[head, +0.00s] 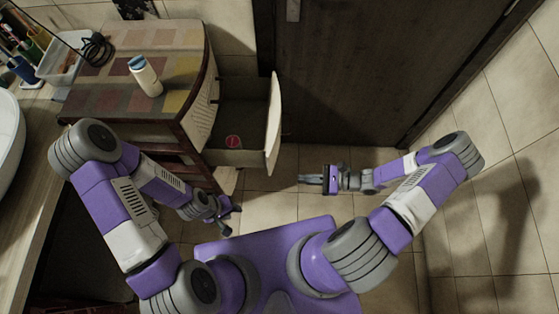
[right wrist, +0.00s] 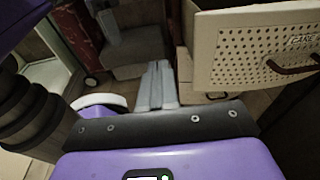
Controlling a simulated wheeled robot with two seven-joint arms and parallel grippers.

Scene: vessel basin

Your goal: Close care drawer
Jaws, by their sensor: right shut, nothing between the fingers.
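The care drawer (head: 240,118) is pulled out from the right side of a small cabinet with a patchwork top. Its pale perforated front (right wrist: 255,45), with dark lettering and a brown handle (right wrist: 290,70), shows at upper right in the right wrist view. My right gripper (head: 306,180) is shut and empty, low over the floor, apart from the drawer and to its lower right in the head view. Its closed fingers also show in the right wrist view (right wrist: 156,85). My left gripper (head: 229,222) is below the drawer in the head view; its finger gap is unclear.
A red round item (head: 233,142) lies in the drawer. A white bottle with a blue cap (head: 145,76) stands on the cabinet top (head: 105,70). A dark door (head: 350,70) is behind. Tiled floor (head: 275,165) is free around my right gripper.

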